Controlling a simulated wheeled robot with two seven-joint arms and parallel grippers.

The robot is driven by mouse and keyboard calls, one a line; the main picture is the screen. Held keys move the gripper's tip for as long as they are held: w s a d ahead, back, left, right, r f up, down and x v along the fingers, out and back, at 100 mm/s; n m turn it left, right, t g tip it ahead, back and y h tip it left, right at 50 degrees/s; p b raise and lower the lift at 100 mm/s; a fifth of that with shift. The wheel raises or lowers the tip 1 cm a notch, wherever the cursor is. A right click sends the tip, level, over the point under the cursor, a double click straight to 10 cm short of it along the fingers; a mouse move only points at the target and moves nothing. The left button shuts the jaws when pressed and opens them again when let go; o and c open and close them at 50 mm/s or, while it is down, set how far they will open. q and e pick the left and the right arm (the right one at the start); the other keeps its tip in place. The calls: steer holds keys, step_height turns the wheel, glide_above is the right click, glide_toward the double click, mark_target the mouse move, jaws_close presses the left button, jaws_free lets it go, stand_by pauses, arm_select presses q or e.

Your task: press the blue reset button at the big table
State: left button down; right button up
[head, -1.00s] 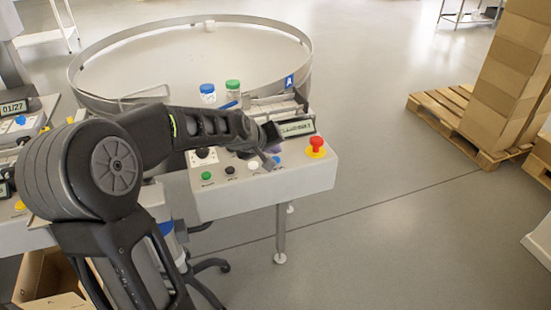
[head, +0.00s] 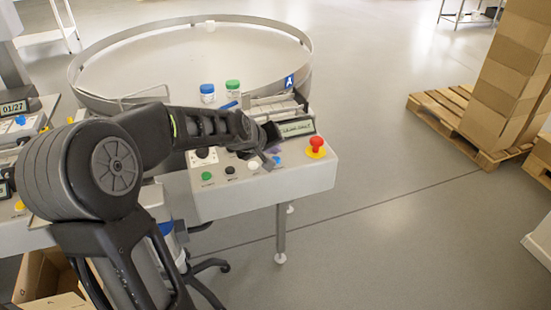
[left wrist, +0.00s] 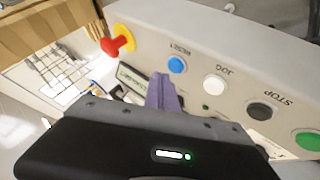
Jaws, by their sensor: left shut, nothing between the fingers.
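The blue reset button (left wrist: 177,65) sits on the light panel of the big table, between the white button and the red emergency knob. In the head view the blue button (head: 277,160) shows just beside my fingertips. My left gripper (head: 268,160) is over the panel, shut and empty. In the left wrist view its closed purple-grey fingers (left wrist: 163,92) point toward the blue button, with their tips just short of it in the picture. Whether they touch it cannot be told. My right gripper is in neither view.
The red knob (head: 316,146) on a yellow base stands right of the blue button. White (head: 253,166), black (head: 230,170) and green (head: 207,176) buttons lie to its left. A small display (head: 297,128) is behind.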

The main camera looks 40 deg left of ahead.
arm_select(q)
steer(key=shift+f, duration=0.1)
stand_by(0.3)
steer(key=shift+f+b, duration=0.3)
steer(key=shift+b, duration=0.15)
steer(key=shift+f+b, duration=0.5)
steer(key=shift+f, duration=0.05)
stand_by(0.8)
steer(key=shift+r, duration=0.1)
steer(key=shift+r+p, duration=0.7)
steer(key=shift+r, duration=0.15)
steer(key=shift+r+p, duration=1.9)
steer(key=shift+r, duration=0.65)
steer(key=shift+f, duration=0.1)
